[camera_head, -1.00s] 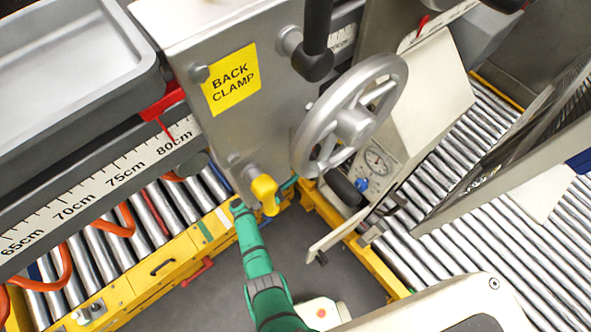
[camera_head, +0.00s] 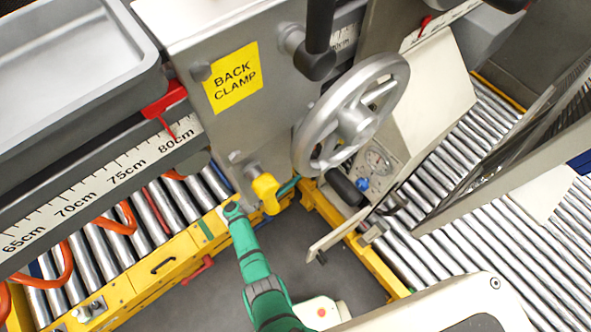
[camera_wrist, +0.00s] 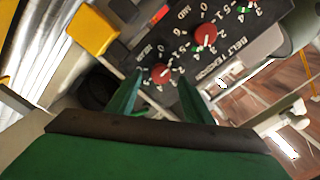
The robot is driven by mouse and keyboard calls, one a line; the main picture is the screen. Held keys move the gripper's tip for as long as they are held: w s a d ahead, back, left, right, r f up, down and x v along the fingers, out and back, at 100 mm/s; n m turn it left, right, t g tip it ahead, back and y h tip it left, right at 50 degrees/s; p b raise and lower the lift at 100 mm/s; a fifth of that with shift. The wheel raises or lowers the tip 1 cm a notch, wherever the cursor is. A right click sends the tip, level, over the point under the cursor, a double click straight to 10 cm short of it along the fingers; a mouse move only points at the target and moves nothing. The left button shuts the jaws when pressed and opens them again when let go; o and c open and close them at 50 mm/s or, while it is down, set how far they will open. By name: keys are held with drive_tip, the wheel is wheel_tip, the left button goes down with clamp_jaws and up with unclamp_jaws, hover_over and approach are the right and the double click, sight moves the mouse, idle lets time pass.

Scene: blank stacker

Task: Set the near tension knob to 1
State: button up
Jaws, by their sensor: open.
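In the wrist view, the near tension knob (camera_wrist: 160,73) is a small red round knob on a dark panel (camera_wrist: 176,50) lettered BELT TENSION. A number scale surrounds it; its exact setting is too small to read. My gripper (camera_wrist: 161,80) is open, with one green finger on each side of the near knob in this view. I cannot tell whether the fingers touch it. The mid knob (camera_wrist: 205,36), also red, sits up and right. In the head view my gripper (camera_head: 232,210) is beside the yellow handle; the knobs do not show there.
A yellow handle (camera_head: 266,192) hangs close to my gripper below the BACK CLAMP plate (camera_head: 231,79). A large handwheel (camera_head: 350,115) stands to the right. A yellow block (camera_wrist: 93,30) is left of the panel. Dark floor (camera_head: 320,260) lies open between the roller beds.

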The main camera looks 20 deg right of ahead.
drive_tip(key=v, duration=0.7)
drive_tip(key=shift+s+a, duration=0.15)
drive_tip(key=shift+a, duration=0.2)
